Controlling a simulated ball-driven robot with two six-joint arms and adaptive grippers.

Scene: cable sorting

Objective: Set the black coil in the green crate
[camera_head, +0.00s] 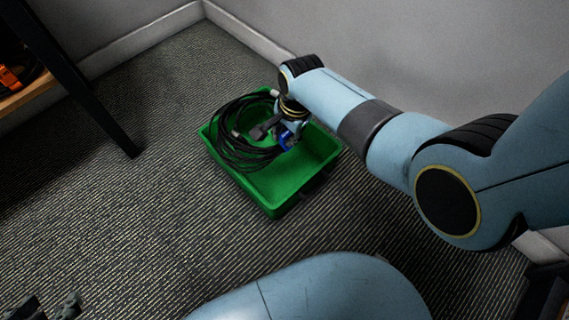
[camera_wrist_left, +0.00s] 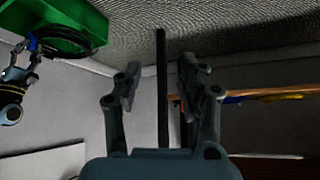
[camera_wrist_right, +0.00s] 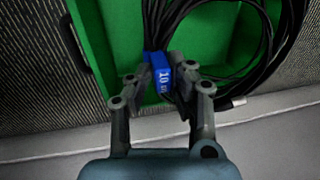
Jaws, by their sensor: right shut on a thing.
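The black coil (camera_head: 226,150) is over the far left part of the green crate (camera_head: 273,208) in the head view, its loops crossing the crate's left rim. I cannot tell whether it touches the crate floor. My right gripper (camera_head: 277,131) is above the crate, shut on the coil at its blue tag. The right wrist view shows the blue tag (camera_wrist_right: 160,77) between the fingers, the coil (camera_wrist_right: 268,50) spreading right, and the green crate (camera_wrist_right: 95,40) behind. My left gripper (camera_head: 52,306) is far off at the lower left; the left wrist view (camera_wrist_left: 158,75) shows it open and empty.
The crate stands on grey carpet (camera_head: 150,220) near pale walls (camera_head: 240,40). A dark table leg (camera_head: 95,105) and a wooden shelf (camera_head: 25,92) with an orange item (camera_head: 12,78) are at the left. The carpet left of the crate is clear.

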